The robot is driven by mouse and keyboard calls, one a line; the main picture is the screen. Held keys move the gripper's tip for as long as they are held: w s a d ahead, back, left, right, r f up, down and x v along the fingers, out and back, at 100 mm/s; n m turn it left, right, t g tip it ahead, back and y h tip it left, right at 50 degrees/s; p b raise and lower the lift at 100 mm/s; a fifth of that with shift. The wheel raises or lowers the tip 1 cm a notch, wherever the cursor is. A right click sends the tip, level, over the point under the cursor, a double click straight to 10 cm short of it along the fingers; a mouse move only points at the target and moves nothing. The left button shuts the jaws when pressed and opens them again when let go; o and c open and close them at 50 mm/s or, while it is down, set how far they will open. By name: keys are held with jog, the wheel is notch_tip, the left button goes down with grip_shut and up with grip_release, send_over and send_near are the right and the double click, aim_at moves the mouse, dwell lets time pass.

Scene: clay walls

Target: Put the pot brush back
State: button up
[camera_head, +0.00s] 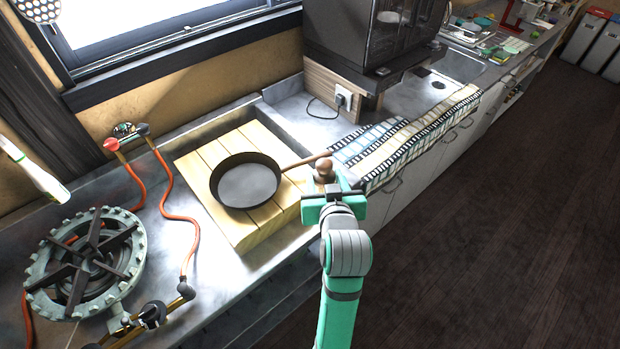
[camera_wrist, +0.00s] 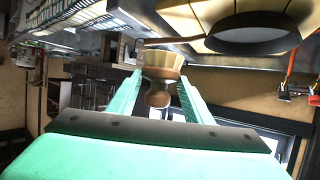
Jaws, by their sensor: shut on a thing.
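The pot brush, with a brown wooden knob (camera_head: 324,167) and a pale bristle end, is held between my gripper's fingers. In the wrist view the brush (camera_wrist: 160,72) sits between the two green fingers, bristle end away from the palm. My gripper (camera_head: 327,192) is shut on it, above the front edge of the counter, right of the wooden slatted board (camera_head: 217,150). The brush is close to the end of the frying pan's handle in the head view; I cannot tell whether they touch.
A dark frying pan (camera_head: 246,182) lies on the slatted board, its wooden handle pointing right. A gas burner (camera_head: 85,262) with orange hoses stands at left. A black oven (camera_head: 368,38) stands at the back. The floor at right is clear.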

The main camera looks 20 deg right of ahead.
jog(key=w+f, duration=0.2)
jog(key=w, duration=0.1)
jog(key=w+a+f, duration=0.1)
jog(key=w+f, duration=0.2)
jog(key=w, duration=0.1)
jog(key=w+f, duration=0.3)
jog(key=w, duration=0.1)
jog(key=shift+w+a+f, duration=0.2)
jog(key=shift+a, duration=0.05)
jog(key=shift+w+f, duration=0.2)
jog(key=shift+f, duration=0.05)
jog(key=shift+w+f, duration=0.1)
jog(key=shift+f, duration=1.55)
jog(key=shift+f, duration=0.1)
jog(key=o, duration=1.1)
